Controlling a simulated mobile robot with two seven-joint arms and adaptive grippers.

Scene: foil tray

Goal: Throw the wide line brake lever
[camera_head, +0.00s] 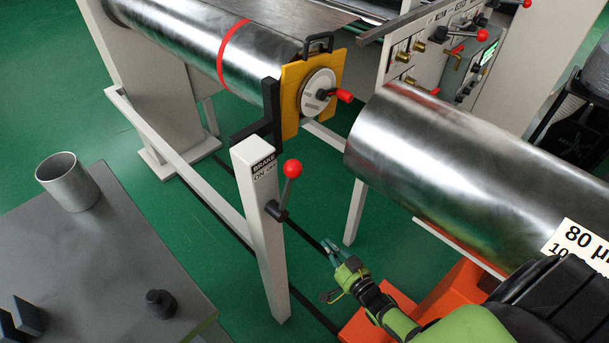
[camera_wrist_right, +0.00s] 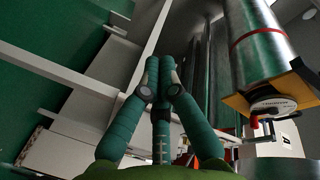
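The brake lever (camera_head: 287,188) is a short dark rod with a red ball on top. It is mounted on the side of a pale grey post (camera_head: 258,205) labelled BRAKE, ON and OFF, and stands nearly upright, leaning slightly right. My right gripper (camera_head: 329,246) is below and to the right of the lever, apart from it. In the right wrist view the gripper's teal fingers (camera_wrist_right: 161,75) come together at the tips with nothing between them. I cannot make out the lever in that view. My left gripper is not in view.
A roll with a red band (camera_head: 236,52) ends at a yellow plate (camera_head: 292,98) with a red-handled crank (camera_head: 343,95). A large metal roll (camera_head: 440,150) lies above and right of my right arm. A grey table (camera_head: 120,250) with a metal cup (camera_head: 68,182) stands left.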

